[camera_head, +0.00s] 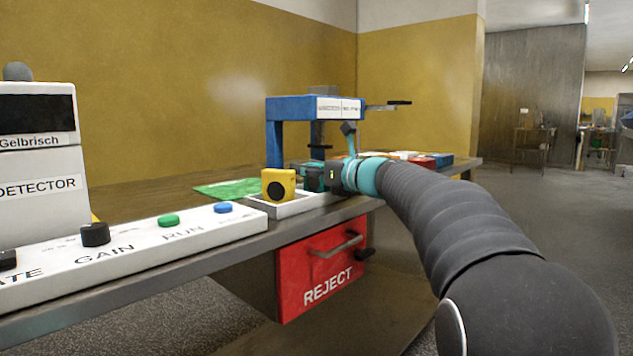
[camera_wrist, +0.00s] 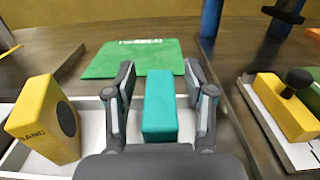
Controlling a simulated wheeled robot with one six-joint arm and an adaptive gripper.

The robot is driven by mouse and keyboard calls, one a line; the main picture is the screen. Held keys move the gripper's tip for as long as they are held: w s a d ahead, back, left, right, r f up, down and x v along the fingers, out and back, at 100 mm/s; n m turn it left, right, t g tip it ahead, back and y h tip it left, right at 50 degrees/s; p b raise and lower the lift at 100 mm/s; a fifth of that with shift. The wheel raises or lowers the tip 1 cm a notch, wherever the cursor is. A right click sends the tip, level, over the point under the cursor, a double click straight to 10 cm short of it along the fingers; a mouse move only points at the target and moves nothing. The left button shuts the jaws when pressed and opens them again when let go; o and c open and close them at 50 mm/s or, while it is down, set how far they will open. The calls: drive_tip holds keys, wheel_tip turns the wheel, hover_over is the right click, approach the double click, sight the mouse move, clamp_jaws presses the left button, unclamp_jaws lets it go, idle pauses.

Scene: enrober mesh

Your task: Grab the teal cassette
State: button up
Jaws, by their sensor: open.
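The teal cassette (camera_wrist: 160,106) is a small upright block in the wrist view, standing at the white tray (camera_wrist: 97,104). My gripper (camera_wrist: 160,80) is open, with one finger on each side of the cassette. A gap shows between the cassette and each finger, so I see no grip on it. In the head view my gripper (camera_head: 318,177) is at the tray, right of a yellow block (camera_head: 278,186). A teal patch shows beside the yellow block there, but my gripper partly covers it. The cassette's lower end is hidden by my gripper in the wrist view.
The yellow block (camera_wrist: 42,120) leans close to my left finger. A green sheet (camera_wrist: 135,58) lies behind the tray. At right is another tray with a yellow block and black knob (camera_wrist: 290,105). A blue press frame (camera_head: 275,135) stands behind; a red REJECT drawer (camera_head: 322,272) hangs below.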

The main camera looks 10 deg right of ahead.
drive_tip(key=shift+c, duration=0.2)
clamp_jaws()
drive_tip(key=shift+r, duration=0.15)
